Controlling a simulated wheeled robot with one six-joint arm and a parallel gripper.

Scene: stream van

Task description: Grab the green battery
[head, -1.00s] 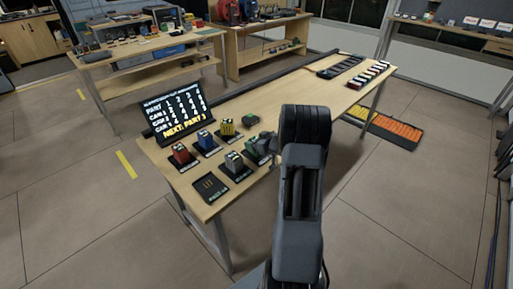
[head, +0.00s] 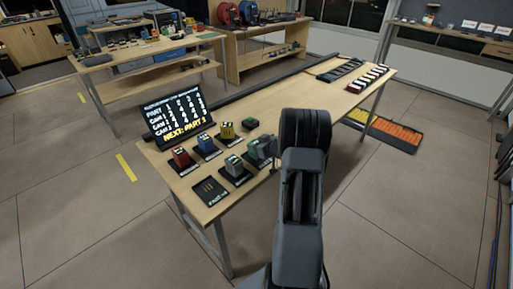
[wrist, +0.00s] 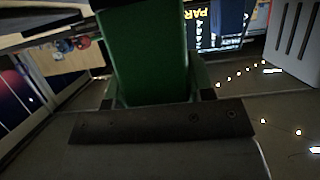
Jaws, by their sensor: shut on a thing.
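The green battery (wrist: 145,55) fills the middle of the wrist view as an upright green block between my jaws. In the head view the green battery (head: 254,151) shows at the right end of the front row of batteries, partly covered by my gripper (head: 266,150). My gripper is shut on it; the dark gripper bar (wrist: 160,122) crosses below it in the wrist view. The battery is at or very near its dark stand; I cannot tell whether it is lifted clear.
A grey battery (head: 234,165) stands just left of it, with red (head: 181,158), blue (head: 206,143) and yellow (head: 227,131) ones beyond. A lit screen (head: 176,120) stands behind them. The table's right middle (head: 300,100) is clear.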

